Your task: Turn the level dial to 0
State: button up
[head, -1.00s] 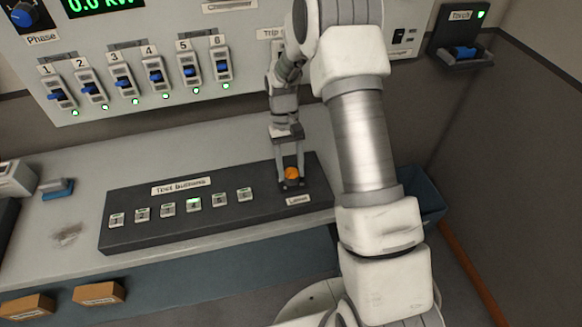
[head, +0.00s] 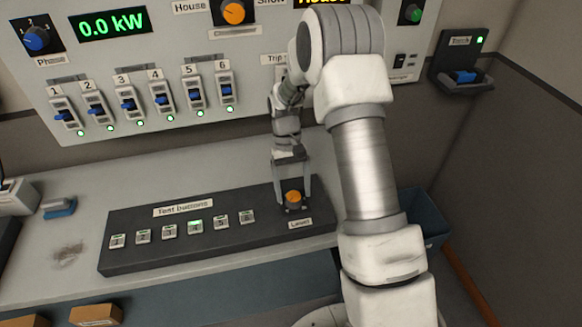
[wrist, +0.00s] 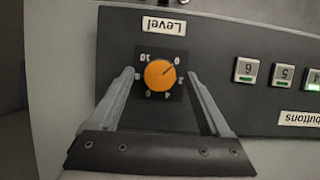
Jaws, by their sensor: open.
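The level dial (head: 293,197) is an orange knob on a dark square plate at the right end of the dark test panel. In the wrist view the dial (wrist: 160,74) appears upside down, with numbers around it. Its dark pointer line points to the upper right there, close to the 0 mark. My gripper (head: 293,200) points down over the dial, one finger on each side. In the wrist view my gripper (wrist: 162,78) is open, with visible gaps between both fingers and the knob. The Level label (wrist: 164,27) is readable.
Several test buttons (head: 183,228) line the same panel left of the dial; button 4 is lit green. The wall panel behind has blue faders (head: 127,104) and a 0.0 kW display (head: 113,24). A torch holder (head: 464,75) is at right.

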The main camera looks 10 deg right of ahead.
jog(key=v, duration=1.6)
jog(key=shift+r+p, duration=0.35)
jog(key=shift+r, duration=0.1)
jog(key=s+r+t, duration=0.5)
jog(key=s+r, duration=0.6)
jog(key=r, duration=0.2)
jog(key=s+t, duration=0.5)
jog(key=s, duration=1.1)
jog(key=shift+s, duration=0.4)
